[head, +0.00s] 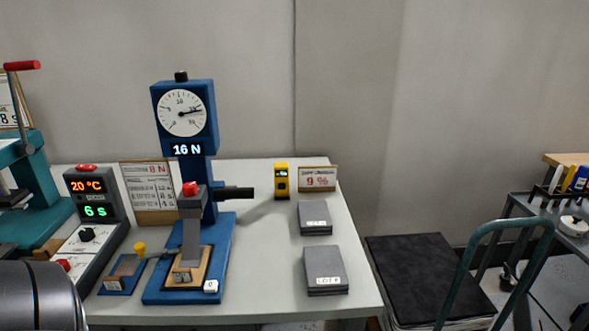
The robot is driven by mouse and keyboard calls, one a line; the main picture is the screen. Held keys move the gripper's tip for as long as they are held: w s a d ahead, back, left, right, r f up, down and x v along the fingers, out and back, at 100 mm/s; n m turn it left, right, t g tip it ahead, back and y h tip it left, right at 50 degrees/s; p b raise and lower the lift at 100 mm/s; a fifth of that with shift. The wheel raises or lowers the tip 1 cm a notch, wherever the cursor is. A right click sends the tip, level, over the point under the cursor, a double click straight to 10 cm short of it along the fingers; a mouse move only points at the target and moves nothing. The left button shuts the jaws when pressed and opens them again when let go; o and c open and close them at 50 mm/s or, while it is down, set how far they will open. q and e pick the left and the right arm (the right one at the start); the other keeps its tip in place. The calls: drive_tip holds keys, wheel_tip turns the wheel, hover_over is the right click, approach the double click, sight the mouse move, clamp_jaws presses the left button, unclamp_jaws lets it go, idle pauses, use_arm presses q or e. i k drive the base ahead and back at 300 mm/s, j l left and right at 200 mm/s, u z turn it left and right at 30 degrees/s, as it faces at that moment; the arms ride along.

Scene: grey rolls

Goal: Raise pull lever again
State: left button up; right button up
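A blue pull tester (219,235) stands upright on the grey table. Its round dial (186,109) sits above a display reading 16 N. A black lever (236,193) sticks out to the right from the column, roughly level. Left of it is a grey clamp (191,205) with a red knob (190,188). A grey strip (191,241) runs from this clamp down to the lower clamp (182,277) on the base. Neither of my grippers is in view, and nothing visible touches the lever.
Two grey stacks lie on the table (262,292), one (315,218) behind the other (325,270). A yellow meter (281,180) stands by a 9 % sign (317,179). A control box (95,205) and teal press (45,200) are left. A green cart handle (494,230) rises right.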

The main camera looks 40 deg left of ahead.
sight(229, 193)
drive_tip(key=i+l+u, duration=0.1)
drive_tip(key=u, duration=0.3)
drive_tip(key=i+l+u, duration=0.15)
drive_tip(key=u, duration=0.25)
drive_tip(key=i+l+u, duration=0.15)
drive_tip(key=u, duration=0.25)
